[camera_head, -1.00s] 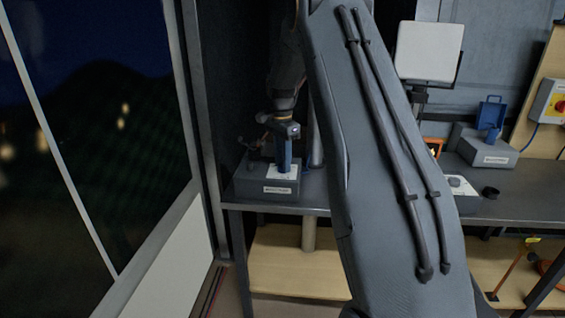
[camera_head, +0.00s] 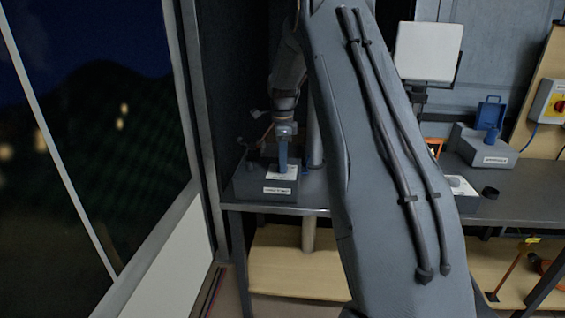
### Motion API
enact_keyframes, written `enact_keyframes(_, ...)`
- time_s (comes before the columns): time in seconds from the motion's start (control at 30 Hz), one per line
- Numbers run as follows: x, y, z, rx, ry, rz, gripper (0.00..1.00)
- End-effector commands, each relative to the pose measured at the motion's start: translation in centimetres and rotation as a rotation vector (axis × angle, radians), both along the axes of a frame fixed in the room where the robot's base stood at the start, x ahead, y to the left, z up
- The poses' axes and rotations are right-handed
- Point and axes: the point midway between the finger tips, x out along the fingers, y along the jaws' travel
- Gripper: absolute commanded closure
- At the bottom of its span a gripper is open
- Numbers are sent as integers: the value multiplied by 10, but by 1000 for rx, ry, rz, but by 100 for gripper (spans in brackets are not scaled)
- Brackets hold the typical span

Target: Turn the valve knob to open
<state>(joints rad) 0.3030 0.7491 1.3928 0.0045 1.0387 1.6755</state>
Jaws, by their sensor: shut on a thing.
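A grey box (camera_head: 262,187) with a white label on its front and a white plate (camera_head: 286,174) on top stands at the left end of the bench. My gripper (camera_head: 284,168) points straight down over this plate, its blue fingers reaching to it. It is shut on what seems to be the valve knob. The knob itself is hidden by the fingers and too small to make out. My own grey arm link covers the middle of the view.
A white panel (camera_head: 425,52) stands behind. A yellow-and-red switch box (camera_head: 552,102) is at far right. A large window (camera_head: 90,150) is close left.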

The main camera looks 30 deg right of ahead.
Motion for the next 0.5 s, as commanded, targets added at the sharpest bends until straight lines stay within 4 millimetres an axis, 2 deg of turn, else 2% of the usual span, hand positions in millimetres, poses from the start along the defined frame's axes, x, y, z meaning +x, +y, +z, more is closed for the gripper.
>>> enact_keyframes(0.37, 1, 0, 2, 0, -3, -4, 95)
enact_keyframes(0.4, 1, 0, 2, 0, -3, -4, 68)
enact_keyframes(0.5, 1, 0, 1, 0, -2, -4, 54)
